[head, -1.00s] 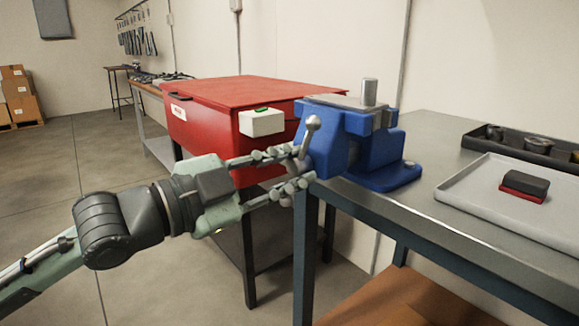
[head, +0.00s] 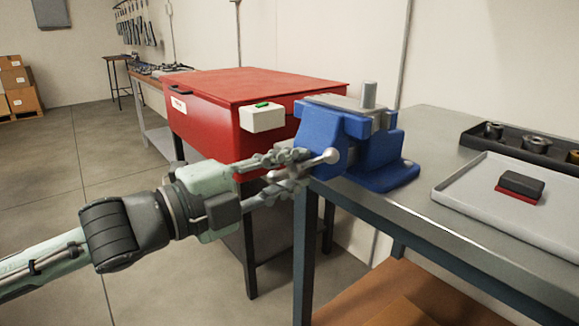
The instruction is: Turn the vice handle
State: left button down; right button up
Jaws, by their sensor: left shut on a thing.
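The blue vice (head: 350,140) is mounted at the near left corner of the grey workbench. Its metal handle (head: 318,161) is a bar with a ball end, and it slants slightly up to the right across the vice's front. My left gripper (head: 298,168) comes in from the left and is shut on the vice handle near its hub. The fingers hide part of the bar. My right gripper does not show.
A red box-like cabinet (head: 205,124) with a white switch box (head: 262,117) stands behind the gripper. On the workbench (head: 423,141) lie a grey tray (head: 450,192) with a dark and red block (head: 521,186), and a black bin (head: 483,143) with metal parts.

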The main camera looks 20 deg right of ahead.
pick_arm(q)
jog(key=shift+d+r, duration=0.1)
jog(key=shift+r, duration=0.05)
jog(key=c, duration=1.3)
grip_release()
jog(key=shift+d, duration=0.1)
jog(key=shift+o, duration=0.2)
jog(key=shift+s+a, duration=0.1)
jog(key=shift+a, duration=0.35)
jog(key=v, duration=1.1)
